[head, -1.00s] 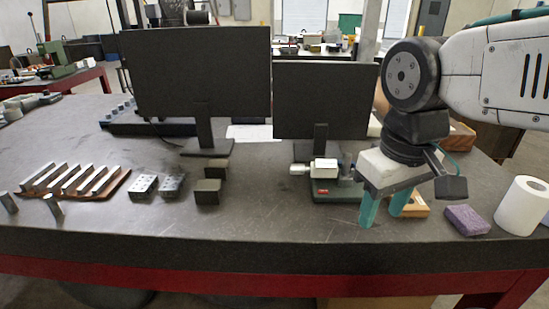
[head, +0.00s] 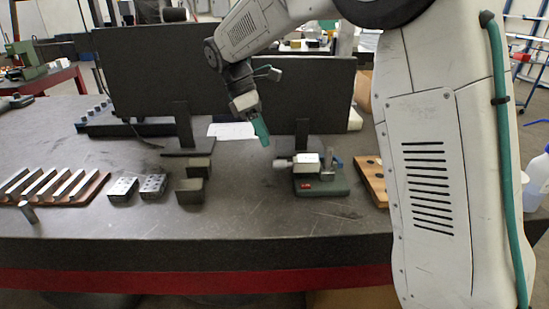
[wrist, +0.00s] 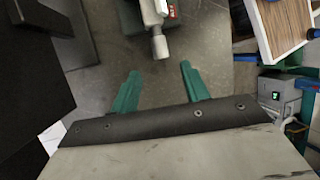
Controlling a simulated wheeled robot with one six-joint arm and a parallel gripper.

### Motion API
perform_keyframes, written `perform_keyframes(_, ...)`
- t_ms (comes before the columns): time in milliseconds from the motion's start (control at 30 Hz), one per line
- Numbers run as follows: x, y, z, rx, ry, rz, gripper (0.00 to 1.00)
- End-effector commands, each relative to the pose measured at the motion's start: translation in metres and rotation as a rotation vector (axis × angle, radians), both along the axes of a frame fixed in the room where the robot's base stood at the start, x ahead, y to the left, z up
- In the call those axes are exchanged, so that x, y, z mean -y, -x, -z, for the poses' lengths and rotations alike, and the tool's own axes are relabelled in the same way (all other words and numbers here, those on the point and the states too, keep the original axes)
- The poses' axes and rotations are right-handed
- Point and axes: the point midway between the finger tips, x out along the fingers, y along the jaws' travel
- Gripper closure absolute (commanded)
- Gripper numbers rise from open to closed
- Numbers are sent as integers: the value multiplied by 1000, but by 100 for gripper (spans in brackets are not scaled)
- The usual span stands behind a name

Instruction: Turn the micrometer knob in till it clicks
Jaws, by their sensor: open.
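The micrometer (head: 308,162) sits in a stand with a green base (head: 318,187) on the dark table. Its knob (head: 282,164) points left in the head view. In the wrist view the silver knob (wrist: 159,46) points down the picture, toward my gripper, and the red-marked base (wrist: 172,10) is partly cut off at the top. My gripper (head: 264,138) is open and empty, above and to the left of the knob in the head view. In the wrist view the knob's end lies just beyond the gap between the teal fingertips (wrist: 160,70), with no contact visible.
Dark blocks (head: 190,190), drilled blocks (head: 153,186) and a rack of bars (head: 50,187) lie to the left. A wooden block with holes (head: 371,180) is right of the stand. The table in front is clear.

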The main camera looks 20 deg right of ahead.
Motion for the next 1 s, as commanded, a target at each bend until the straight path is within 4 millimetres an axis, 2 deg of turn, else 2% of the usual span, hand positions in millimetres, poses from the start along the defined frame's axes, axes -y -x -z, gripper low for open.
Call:
perform_keyframes(433,20,19,58,-3,1,-1,54)
perform_keyframes(600,24,22,67,-1,0,0,54)
perform_keyframes(833,24,22,68,-1,0,0,54)
perform_keyframes(867,24,22,68,0,0,0,57)
perform_keyframes(1000,23,22,68,0,0,0,96)
